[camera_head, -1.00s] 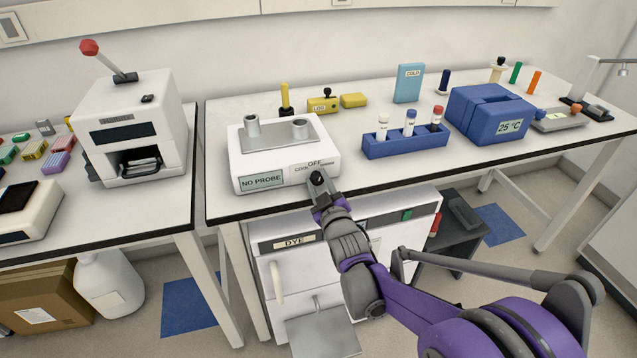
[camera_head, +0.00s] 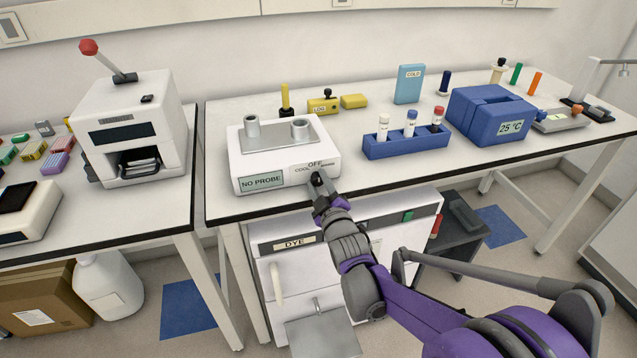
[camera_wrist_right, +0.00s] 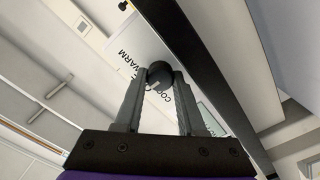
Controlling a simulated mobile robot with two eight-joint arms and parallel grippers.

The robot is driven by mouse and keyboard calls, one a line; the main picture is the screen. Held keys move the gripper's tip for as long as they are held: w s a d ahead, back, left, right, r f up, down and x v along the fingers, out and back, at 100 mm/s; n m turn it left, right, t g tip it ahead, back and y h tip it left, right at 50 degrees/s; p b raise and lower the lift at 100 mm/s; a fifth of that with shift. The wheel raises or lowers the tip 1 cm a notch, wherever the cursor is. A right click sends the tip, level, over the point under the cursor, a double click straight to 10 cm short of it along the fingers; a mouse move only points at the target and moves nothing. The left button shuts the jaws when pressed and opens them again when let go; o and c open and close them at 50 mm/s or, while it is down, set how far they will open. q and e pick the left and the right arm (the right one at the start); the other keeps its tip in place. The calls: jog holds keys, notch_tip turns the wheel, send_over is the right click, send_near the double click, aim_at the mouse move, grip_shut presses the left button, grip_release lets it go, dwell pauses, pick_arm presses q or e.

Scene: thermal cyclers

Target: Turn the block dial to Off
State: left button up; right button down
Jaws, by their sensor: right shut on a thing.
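The block unit is a white box (camera_head: 235,165) with a grey top plate holding two metal wells. Its front shows a "NO PROBE" display (camera_head: 262,182) and the dial labels COOL, OFF and WARM. The block dial is a small dark knob (camera_wrist_right: 160,72) on the front face, below the OFF label (camera_head: 315,163). My right gripper (camera_head: 320,183) is shut on the dial; in the right wrist view its fingers (camera_wrist_right: 160,80) stand on either side of the knob. The fingers hide the dial's pointer, so its setting cannot be told. My left gripper is not in view.
A blue tube rack (camera_head: 405,148) with capped tubes and a blue 25 °C box (camera_head: 490,113) stand to the right. A white press with a red-knobbed lever (camera_head: 130,125) stands left. Below the bench is a white DYE cabinet (camera_head: 292,262). The bench's front edge lies close under my gripper.

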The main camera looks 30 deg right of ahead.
jog(key=c, duration=0.5)
grip_release()
